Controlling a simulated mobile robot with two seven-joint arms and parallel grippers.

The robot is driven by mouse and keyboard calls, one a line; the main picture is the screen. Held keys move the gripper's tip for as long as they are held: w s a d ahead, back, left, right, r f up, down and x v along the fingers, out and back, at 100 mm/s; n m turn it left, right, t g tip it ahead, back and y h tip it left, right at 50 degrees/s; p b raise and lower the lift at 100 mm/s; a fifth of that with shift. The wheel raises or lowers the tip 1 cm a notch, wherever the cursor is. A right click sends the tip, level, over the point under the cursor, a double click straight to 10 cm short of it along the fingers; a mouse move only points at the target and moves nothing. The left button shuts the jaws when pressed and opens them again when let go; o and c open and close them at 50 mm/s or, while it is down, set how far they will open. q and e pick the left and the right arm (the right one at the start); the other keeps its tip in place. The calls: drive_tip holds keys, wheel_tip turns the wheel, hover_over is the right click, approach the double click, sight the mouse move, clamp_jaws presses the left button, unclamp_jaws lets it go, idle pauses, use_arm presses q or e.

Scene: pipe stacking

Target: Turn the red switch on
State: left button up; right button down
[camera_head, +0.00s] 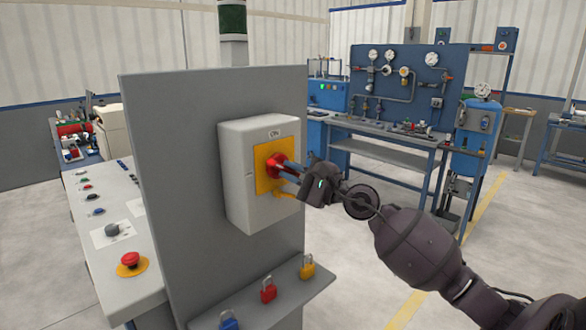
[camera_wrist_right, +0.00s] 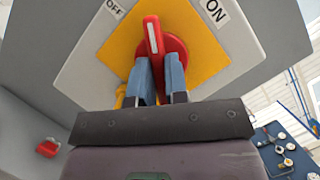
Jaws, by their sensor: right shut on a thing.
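The red switch (camera_head: 274,163) is a rotary knob on a yellow plate on the front of a light grey box (camera_head: 240,190). The box is fixed to an upright grey panel and has an ON label at its top. In the right wrist view, the red switch (camera_wrist_right: 152,36) has a raised handle with a white line. The line points between the OFF label (camera_wrist_right: 115,9) and the ON label (camera_wrist_right: 214,10). My right gripper (camera_head: 290,171) is at the switch, its blue fingers (camera_wrist_right: 158,78) shut on the handle from both sides. My left gripper is not in view.
A ledge below the box carries a blue padlock (camera_head: 229,321), a red padlock (camera_head: 268,290) and a yellow padlock (camera_head: 307,267). A console with a red emergency button (camera_head: 131,261) stands at left. A blue workbench (camera_head: 400,148) stands behind; floor is open at right.

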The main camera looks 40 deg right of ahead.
drive_tip(key=shift+r+m+t, duration=0.15)
drive_tip(key=shift+m+t, duration=0.15)
drive_tip(key=shift+m, duration=0.4)
drive_tip(key=shift+m+t+h+p, duration=0.45)
drive_tip(key=shift+m+p, duration=0.4)
drive_tip(key=shift+m, duration=0.25)
drive_tip(key=shift+a+m+p, duration=0.1)
drive_tip(key=shift+m+p, duration=0.25)
drive_tip(key=shift+m, duration=0.25)
drive_tip(key=m+t+h+p, duration=0.1)
drive_tip(key=m+h+p, duration=0.1)
drive_tip(key=m, duration=0.1)
drive_tip(key=m+t+h+p, duration=0.1)
drive_tip(key=m+p, duration=0.1)
drive_tip(key=m, duration=0.2)
drive_tip(key=shift+a+h, duration=0.15)
drive_tip(key=shift+h, duration=0.2)
drive_tip(key=m, duration=0.1)
drive_tip(key=m+h+p, duration=0.1)
drive_tip(key=shift+f+m, duration=0.25)
drive_tip(key=shift+m, duration=0.05)
drive_tip(key=shift+m+h+p, duration=0.3)
drive_tip(key=shift+m+h, duration=0.2)
drive_tip(key=shift+m, duration=0.1)
drive_tip(key=shift+f, duration=0.1)
